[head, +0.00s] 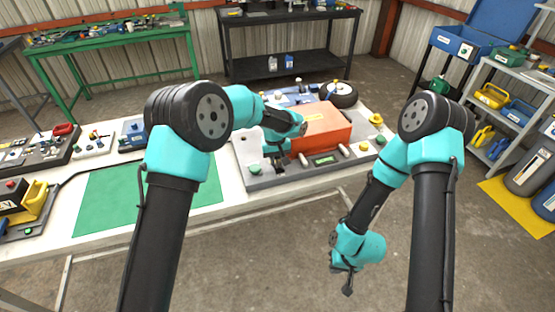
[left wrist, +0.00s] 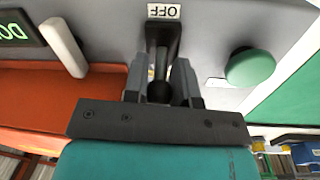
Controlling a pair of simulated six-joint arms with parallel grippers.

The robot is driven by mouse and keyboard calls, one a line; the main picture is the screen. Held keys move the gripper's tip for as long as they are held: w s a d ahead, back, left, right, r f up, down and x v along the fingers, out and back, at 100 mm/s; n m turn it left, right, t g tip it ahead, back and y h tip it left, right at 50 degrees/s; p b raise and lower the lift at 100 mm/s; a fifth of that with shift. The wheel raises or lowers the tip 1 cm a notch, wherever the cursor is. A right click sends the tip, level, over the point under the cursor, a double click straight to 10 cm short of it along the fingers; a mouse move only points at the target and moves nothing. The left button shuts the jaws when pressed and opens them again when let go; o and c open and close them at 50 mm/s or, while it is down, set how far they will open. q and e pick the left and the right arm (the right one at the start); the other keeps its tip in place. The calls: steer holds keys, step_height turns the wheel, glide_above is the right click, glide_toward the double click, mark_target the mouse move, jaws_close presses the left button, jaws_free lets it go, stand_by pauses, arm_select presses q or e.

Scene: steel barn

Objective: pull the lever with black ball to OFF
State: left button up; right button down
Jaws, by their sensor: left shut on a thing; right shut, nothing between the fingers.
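The lever with the black ball (left wrist: 159,92) shows in the left wrist view on a grey panel (left wrist: 215,30). My left gripper (left wrist: 160,78) is shut on the ball, one finger on each side. A dark slot or bracket runs from the ball up to a white OFF label (left wrist: 163,10), which reads upside down. In the head view my left gripper (head: 280,153) is over the front left of the panel, and the arm hides the lever. My right gripper (head: 346,270) is shut and empty, hanging in front of the table over the floor.
A green knob (left wrist: 249,67) and a pale handle (left wrist: 64,47) flank the lever. An orange box (head: 318,127) stands behind on the panel, with a lit display (head: 325,160) near its front. A green mat (head: 100,205) lies clear on the table to the left.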

arm_select(q)
steer(key=shift+c, duration=0.6)
steer(key=shift+s+t, duration=0.2)
steer(key=shift+t, duration=0.5)
steer(key=o, duration=0.9)
steer(key=shift+r, duration=0.1)
steer(key=r, duration=0.5)
steer(key=s+r, duration=0.1)
steer(key=r, duration=0.5)
steer(key=s+r, duration=0.1)
steer(key=r, duration=0.5)
steer(key=shift+s+a+r, duration=0.1)
steer(key=shift+a, duration=0.3)
